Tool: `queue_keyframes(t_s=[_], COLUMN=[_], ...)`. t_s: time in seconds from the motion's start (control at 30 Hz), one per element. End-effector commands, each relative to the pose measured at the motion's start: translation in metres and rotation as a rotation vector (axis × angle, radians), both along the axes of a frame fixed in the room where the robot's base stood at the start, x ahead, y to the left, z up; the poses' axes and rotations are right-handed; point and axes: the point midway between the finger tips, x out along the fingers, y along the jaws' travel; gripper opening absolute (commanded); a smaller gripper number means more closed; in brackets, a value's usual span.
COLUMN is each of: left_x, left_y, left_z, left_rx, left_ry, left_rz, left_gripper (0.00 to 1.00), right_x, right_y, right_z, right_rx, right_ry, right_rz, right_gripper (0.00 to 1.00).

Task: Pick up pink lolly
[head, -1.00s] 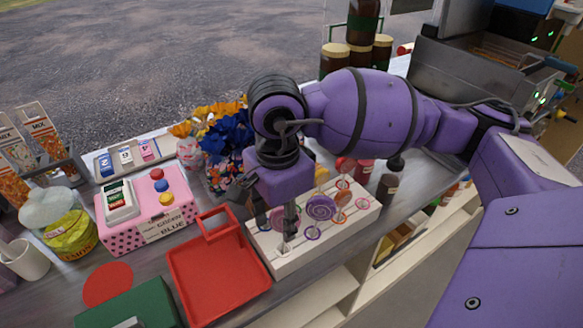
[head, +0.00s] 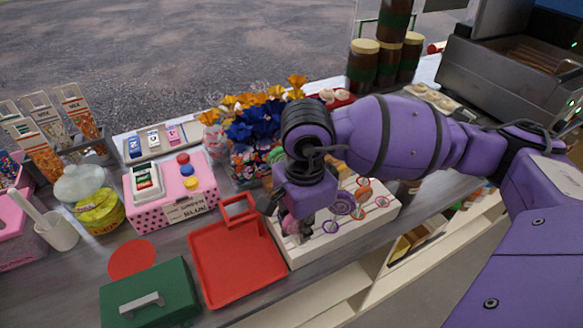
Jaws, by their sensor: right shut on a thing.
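The white lolly stand (head: 345,236) is on the counter, with a purple swirl lolly (head: 344,204) and an orange lolly (head: 362,188) standing in it. My right gripper (head: 297,228) is over the left end of the stand, pointing down. It is shut on the pink lolly (head: 306,222), which is mostly hidden by the fingers and the wrist. I cannot tell whether the lolly's stick is still in the stand. My left gripper is not in view.
An empty red tray (head: 236,263) lies just left of the stand. A pink dotted box (head: 170,197) and a green case (head: 150,296) are further left. Blue and orange flowers (head: 255,125) stand behind the gripper. Dark jars (head: 363,66) are at the back.

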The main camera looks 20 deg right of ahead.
Motion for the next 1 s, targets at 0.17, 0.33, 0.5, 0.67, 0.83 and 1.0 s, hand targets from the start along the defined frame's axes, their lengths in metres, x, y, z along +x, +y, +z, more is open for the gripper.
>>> queue_keyframes(t_s=[0.17,0.33,0.5,0.67,0.83,1.0], left_x=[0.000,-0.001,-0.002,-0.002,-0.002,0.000], left_y=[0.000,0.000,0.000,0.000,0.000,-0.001], left_z=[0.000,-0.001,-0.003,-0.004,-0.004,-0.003], left_rx=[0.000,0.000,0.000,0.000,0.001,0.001], left_ry=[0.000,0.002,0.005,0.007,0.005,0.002], left_rz=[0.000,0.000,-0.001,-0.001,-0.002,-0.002], left_gripper=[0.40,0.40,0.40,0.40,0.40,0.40], right_x=[0.000,0.001,0.002,0.001,0.001,0.001], right_y=[0.000,0.001,0.000,0.001,0.001,0.001], right_z=[0.001,0.016,0.051,0.081,0.098,0.102], right_rx=[0.000,0.001,0.001,0.001,0.001,0.001], right_ry=[-0.001,-0.004,-0.007,-0.005,-0.003,-0.003], right_rz=[0.000,0.000,0.001,0.002,0.001,0.001], right_gripper=[0.00,0.00,0.00,0.00,0.00,0.00])
